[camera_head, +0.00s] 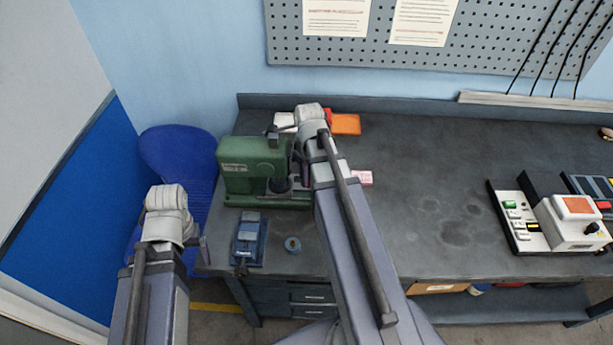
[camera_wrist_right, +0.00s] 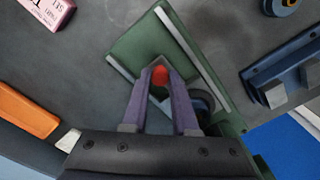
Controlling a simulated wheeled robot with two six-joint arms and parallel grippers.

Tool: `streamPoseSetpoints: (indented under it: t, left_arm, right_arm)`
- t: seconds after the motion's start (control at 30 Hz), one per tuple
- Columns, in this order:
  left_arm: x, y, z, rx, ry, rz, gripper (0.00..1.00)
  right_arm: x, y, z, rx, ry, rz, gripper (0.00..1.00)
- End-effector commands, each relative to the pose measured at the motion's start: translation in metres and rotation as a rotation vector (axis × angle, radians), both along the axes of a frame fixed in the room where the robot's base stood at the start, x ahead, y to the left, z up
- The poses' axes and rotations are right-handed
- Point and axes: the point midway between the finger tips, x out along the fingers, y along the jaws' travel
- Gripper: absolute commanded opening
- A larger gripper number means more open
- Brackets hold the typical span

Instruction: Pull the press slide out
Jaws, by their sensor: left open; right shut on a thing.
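The green press (camera_head: 247,165) stands at the left end of the bench, with its base (camera_wrist_right: 185,50) also in the right wrist view. The base carries two pale rails. A red knob (camera_wrist_right: 160,75) shows between the rails, on what looks like the press slide. My right gripper (camera_wrist_right: 160,82) is shut on this knob, one finger on each side. In the head view my right arm hides most of the slide and the right gripper. My left gripper (camera_head: 203,246) is open and empty, left of the bench's front left corner and apart from the press.
An orange block (camera_head: 346,124) and a pink box (camera_head: 363,178) lie behind and right. A white instrument (camera_head: 572,222) stands far right. The bench middle is clear.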

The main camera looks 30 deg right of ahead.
Motion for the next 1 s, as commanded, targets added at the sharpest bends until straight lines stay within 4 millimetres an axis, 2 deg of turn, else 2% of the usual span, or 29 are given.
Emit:
streamPoseSetpoints:
  t: [0.2, 0.4, 0.8, 0.83, 1.0]
  left_arm:
    - [0.000, 0.000, 0.000, 0.000, 0.000, 0.000, 0.81]
    - [0.000, 0.000, 0.000, 0.000, 0.000, 0.000, 0.81]
    - [0.000, 0.000, 0.000, 0.000, 0.000, 0.000, 0.81]
    - [0.000, 0.000, 0.000, 0.000, 0.000, 0.000, 0.81]
    - [0.000, 0.000, 0.000, 0.000, 0.000, 0.000, 0.81]
  right_arm:
    - [-0.030, -0.048, 0.000, -0.004, 0.001, -0.009, 0.00]
    - [-0.048, -0.078, 0.000, -0.003, 0.001, -0.006, 0.00]
    - [-0.053, -0.086, 0.000, -0.008, 0.003, -0.004, 0.00]
    - [-0.053, -0.087, 0.000, -0.008, 0.003, -0.004, 0.28]
    - [-0.053, -0.086, 0.000, -0.007, 0.002, -0.003, 0.47]
